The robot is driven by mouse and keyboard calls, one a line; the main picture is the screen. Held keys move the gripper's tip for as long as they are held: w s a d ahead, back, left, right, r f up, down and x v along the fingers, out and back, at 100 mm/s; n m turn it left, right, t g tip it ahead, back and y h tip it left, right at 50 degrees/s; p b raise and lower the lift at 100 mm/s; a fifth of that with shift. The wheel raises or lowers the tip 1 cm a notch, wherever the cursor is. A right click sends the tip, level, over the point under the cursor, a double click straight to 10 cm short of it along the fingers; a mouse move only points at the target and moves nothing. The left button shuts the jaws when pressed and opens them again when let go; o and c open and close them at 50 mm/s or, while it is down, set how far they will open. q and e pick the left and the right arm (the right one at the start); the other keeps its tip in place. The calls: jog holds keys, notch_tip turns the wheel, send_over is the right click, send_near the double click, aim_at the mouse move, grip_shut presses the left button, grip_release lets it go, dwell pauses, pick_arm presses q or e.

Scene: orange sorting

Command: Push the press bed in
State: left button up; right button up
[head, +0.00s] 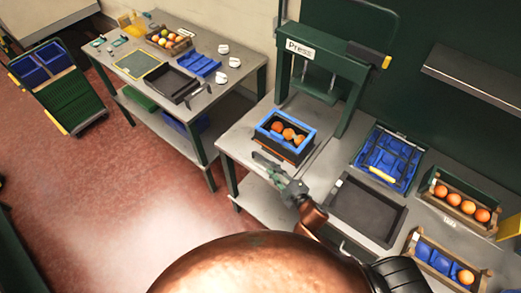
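The green press (335,70) with its "Press" sign stands at the back of the right-hand table. In front of its opening sits a dark crate with a blue rim (268,127) and several oranges (288,134) inside. The press bed seems to be under this crate; I cannot make out its edges. My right gripper (262,164) is at the crate's near side, low over the table's front edge. I cannot tell whether it touches the crate or bed, or whether its fingers are apart. My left gripper is not in view.
A dark empty tray (366,212) lies right of my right gripper. Behind it is a blue crate (388,157). Wooden crates with oranges (447,204) stand at the right. A second table (225,92) with trays and a green trolley (68,98) are at the left.

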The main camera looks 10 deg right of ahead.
aim_at(263, 158)
jog(key=shift+w, duration=0.2)
jog(key=shift+w+a, duration=0.1)
jog(key=shift+w, duration=0.3)
jog(key=x, duration=0.6)
jog(key=shift+a, duration=0.1)
jog(key=shift+w+f, duration=0.1)
jog(key=shift+w, duration=0.15)
jog(key=shift+w+a, duration=0.1)
jog(key=c, duration=0.5)
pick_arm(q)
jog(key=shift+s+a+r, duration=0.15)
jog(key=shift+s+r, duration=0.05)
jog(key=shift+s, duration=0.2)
pick_arm(e)
grip_shut()
